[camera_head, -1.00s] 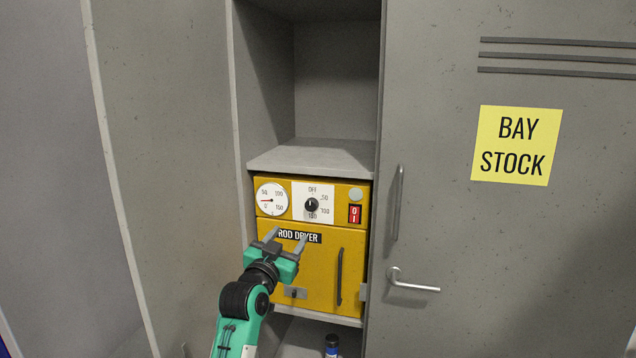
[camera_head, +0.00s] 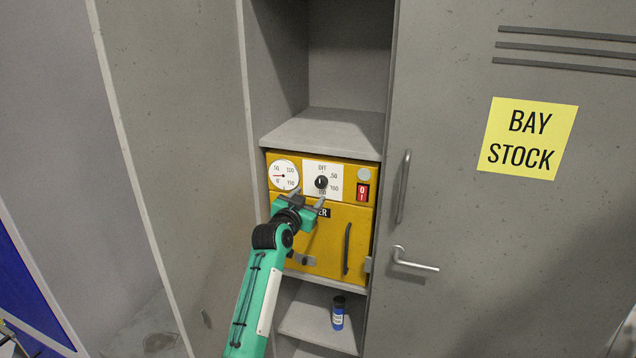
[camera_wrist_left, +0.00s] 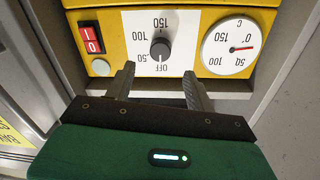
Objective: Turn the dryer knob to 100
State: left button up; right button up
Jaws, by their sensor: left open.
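The yellow rod dryer (camera_head: 330,238) stands in an open cabinet bay. Its black round knob (camera_head: 321,182) sits on a white plate marked OFF, 50, 100 and 150. In the left wrist view, upside down, the knob (camera_wrist_left: 160,49) shows a white mark that appears to point at OFF. My left gripper (camera_head: 308,198) is open and empty, just below and in front of the knob. In the wrist view its two fingers (camera_wrist_left: 158,72) lie to either side of the knob's line, short of it and apart from it. My right gripper is out of view.
A round gauge (camera_head: 284,175) is left of the knob, and a red switch (camera_head: 362,193) is right of it. The dryer door has a dark handle (camera_head: 347,249). A shelf (camera_head: 325,130) lies above. A blue bottle (camera_head: 338,313) stands below. Cabinet walls flank the bay.

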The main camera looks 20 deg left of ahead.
aim_at(320, 184)
pick_arm(q)
jog(key=shift+w+d+p, duration=0.15)
jog(key=shift+w+p, duration=0.35)
jog(key=shift+w, duration=1.35)
jog(key=shift+w+d+p, duration=0.1)
jog(key=shift+w+p, duration=0.4)
jog(key=shift+w, duration=1.35)
jog(key=c, duration=1)
